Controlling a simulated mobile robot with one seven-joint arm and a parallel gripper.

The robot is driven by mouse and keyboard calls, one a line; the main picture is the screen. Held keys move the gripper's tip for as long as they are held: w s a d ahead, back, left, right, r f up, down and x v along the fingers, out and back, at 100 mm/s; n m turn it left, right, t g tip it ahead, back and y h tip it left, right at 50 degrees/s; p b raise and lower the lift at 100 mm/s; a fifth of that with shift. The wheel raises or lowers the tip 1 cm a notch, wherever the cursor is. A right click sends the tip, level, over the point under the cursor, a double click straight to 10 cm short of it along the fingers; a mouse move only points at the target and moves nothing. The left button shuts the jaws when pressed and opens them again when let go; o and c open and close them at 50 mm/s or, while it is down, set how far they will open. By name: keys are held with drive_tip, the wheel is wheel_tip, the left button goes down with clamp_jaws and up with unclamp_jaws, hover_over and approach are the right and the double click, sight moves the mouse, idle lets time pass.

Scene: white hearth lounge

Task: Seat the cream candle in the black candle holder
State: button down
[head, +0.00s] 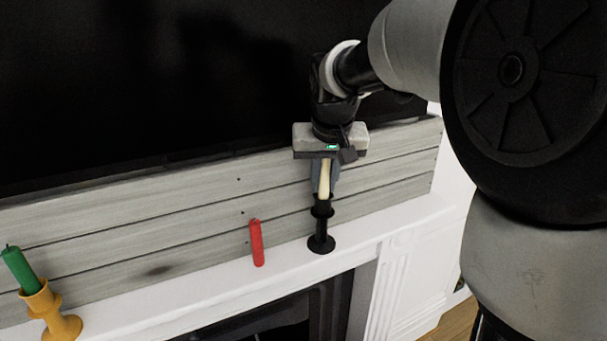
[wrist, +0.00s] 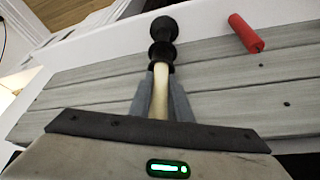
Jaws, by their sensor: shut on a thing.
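The cream candle (head: 324,178) is upright between the fingers of my gripper (head: 323,192), which is shut on it. The black candle holder (head: 321,242) stands upright on the white mantel, directly below my gripper. The candle's lower end meets the holder's cup in the head view; I cannot tell how deep it sits. In the wrist view the candle (wrist: 160,92) lines up with the holder (wrist: 163,32), and the grey fingers of my gripper (wrist: 161,78) flank it close to the cup.
A red candle (head: 256,243) stands on the mantel (head: 292,264) left of the black holder. A green candle (head: 19,270) sits in a yellow holder (head: 57,325) at the far left. Grey boards (head: 150,232) and a dark screen (head: 150,90) are behind. The mantel's front edge is close.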

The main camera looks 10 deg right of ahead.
drive_tip(key=c, duration=1.6)
unclamp_jaws()
drive_tip(key=shift+s+f, duration=0.2)
drive_tip(key=shift+f, duration=0.3)
drive_tip(key=shift+s+f, duration=0.15)
drive_tip(key=shift+f, duration=0.3)
drive_tip(key=shift+c, duration=0.2)
drive_tip(key=shift+r, duration=0.3)
drive_tip(key=w+r+p+v, duration=0.1)
drive_tip(key=v, duration=1.1)
drive_tip(key=s+f, duration=0.6)
drive_tip(key=s, duration=0.4)
drive_tip(key=s+f+n, duration=0.1)
drive_tip(key=s+f, duration=0.5)
drive_tip(key=s, duration=0.4)
drive_tip(key=shift+s+d+t, duration=0.2)
drive_tip(key=shift+t, duration=0.2)
drive_tip(key=shift+c, duration=0.6)
drive_tip(key=shift+a, duration=0.1)
